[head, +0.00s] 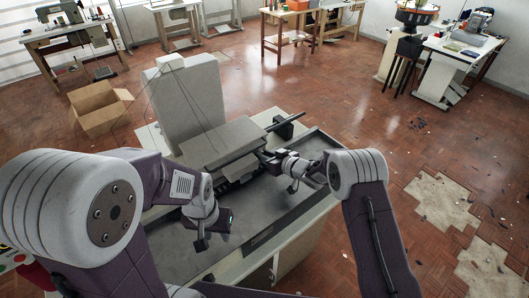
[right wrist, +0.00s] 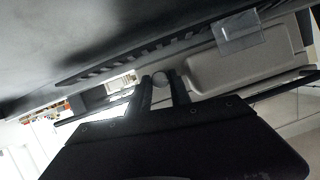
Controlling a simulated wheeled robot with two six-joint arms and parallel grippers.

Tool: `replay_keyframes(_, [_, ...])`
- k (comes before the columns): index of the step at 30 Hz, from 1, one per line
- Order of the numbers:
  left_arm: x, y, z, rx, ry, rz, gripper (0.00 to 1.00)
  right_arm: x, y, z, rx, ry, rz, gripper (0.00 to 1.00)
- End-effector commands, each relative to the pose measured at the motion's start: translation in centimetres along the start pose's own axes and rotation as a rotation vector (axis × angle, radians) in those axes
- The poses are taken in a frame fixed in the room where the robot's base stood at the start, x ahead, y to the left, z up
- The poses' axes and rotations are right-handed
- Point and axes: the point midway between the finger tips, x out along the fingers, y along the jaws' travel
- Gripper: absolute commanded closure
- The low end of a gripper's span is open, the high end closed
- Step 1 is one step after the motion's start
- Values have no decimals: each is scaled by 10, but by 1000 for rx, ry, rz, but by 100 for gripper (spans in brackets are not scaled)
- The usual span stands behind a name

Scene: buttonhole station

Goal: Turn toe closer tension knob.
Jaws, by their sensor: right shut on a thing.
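The toe closer machine has a grey head (head: 225,140) on a flat bench top. In the right wrist view, a small round grey knob (right wrist: 160,79) sits between the fingertips of my right gripper (right wrist: 163,82), which is shut on it. In the head view my right gripper (head: 266,160) is at the right front side of the machine head, and the knob is too small to make out there. My left gripper (head: 205,242) hangs over the front left of the bench, apart from the machine; its jaws are too unclear to tell.
The bench top (head: 185,255) is bare in front of the machine. A tall grey cabinet (head: 185,105) stands behind it, with thin cords running down. A clear plate (right wrist: 238,34) and a slotted strip (right wrist: 135,60) lie close to my right gripper. An open cardboard box (head: 100,108) is on the floor.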

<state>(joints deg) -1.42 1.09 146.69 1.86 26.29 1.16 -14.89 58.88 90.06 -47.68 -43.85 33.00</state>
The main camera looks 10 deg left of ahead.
Motion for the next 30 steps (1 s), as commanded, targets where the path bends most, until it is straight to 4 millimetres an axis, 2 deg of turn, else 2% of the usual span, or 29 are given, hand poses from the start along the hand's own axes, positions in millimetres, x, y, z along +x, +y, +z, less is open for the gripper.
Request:
replay_keyframes(1, [-22, 0, -2, 0, 1, 0, 64, -5, 0, -9, 58, -4, -22, 100])
replay_keyframes(3, [-29, 1, -3, 0, 1, 0, 64, -3, 1, -6, 143, -3, -59, 100])
replay_keyframes(10, [-32, 1, -3, 0, 0, 0, 64, -1, 3, -1, 316, -1, -132, 100])
replay_keyframes(19, [-31, 1, -3, 0, 0, 0, 64, -1, 3, -1, 330, 0, -137, 100])
replay_keyframes(20, [-31, 1, -3, 0, 0, 0, 64, -1, 3, -1, 330, 0, -137, 73])
replay_keyframes(21, [-31, 1, -3, 0, 0, 0, 64, -1, 3, -1, 330, 0, -137, 67])
replay_keyframes(30, [-31, 1, -3, 0, 0, 0, 64, -1, 3, 0, 329, -1, -137, 67])
